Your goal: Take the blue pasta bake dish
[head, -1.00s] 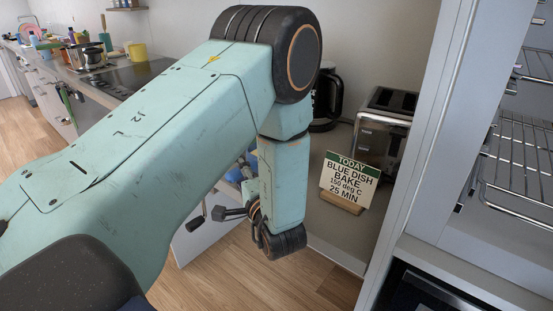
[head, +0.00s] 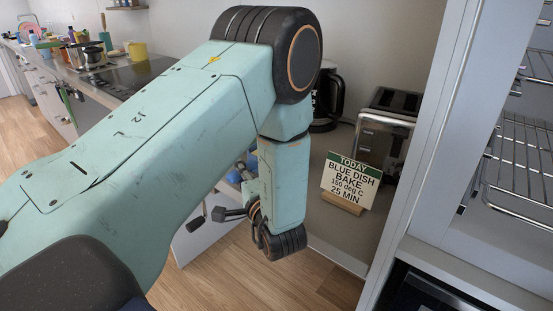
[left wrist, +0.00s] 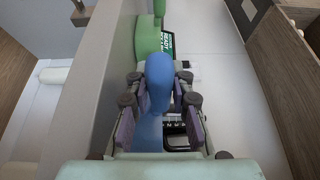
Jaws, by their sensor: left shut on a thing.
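My left gripper (left wrist: 160,98) is shut on a blue thing (left wrist: 159,75) with a rounded end, which shows between its pads in the left wrist view. I take it for part of the blue pasta bake dish; the whole shape does not show. In the head view my left gripper (head: 220,214) hangs below my forearm, over the counter's front edge. A bit of blue (head: 236,174) shows behind my arm there, mostly hidden. A green thing (left wrist: 148,36) lies just beyond the blue one in the left wrist view. My right gripper is not in view.
A sign (head: 349,181) reading "blue dish bake, 150 deg C, 25 min" stands on the counter before a toaster (head: 385,135). A black kettle (head: 327,100) is behind. Wire racks (head: 520,165) are at right. A hob (head: 135,75) is at left.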

